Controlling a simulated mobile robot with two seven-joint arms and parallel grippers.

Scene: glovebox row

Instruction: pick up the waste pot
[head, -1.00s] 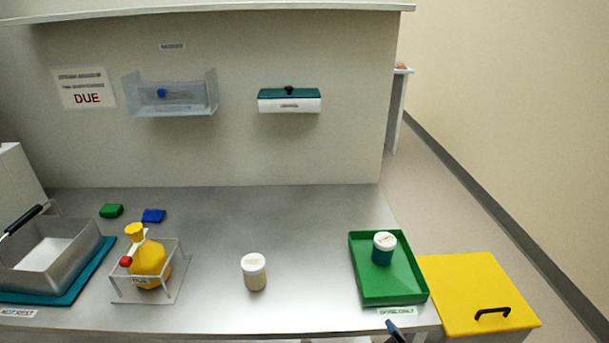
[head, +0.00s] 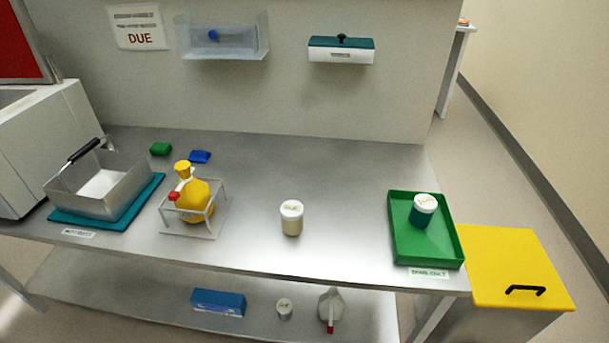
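Several white-lidded pots are in view, and I cannot tell from their lids which is the waste pot. A cream pot (head: 291,219) stands upright alone near the middle front of the steel bench (head: 340,180). A teal pot (head: 422,213) stands upright in the green tray (head: 428,248) at the right end. A smaller pale pot (head: 285,309) is on the lower shelf (head: 255,322). Neither of my grippers is in view.
A steel basket (head: 98,187) stands on a teal mat. Green and blue blocks (head: 200,157) lie behind. A yellow-lidded bin (head: 510,265) stands right. The bench around the cream pot is clear.

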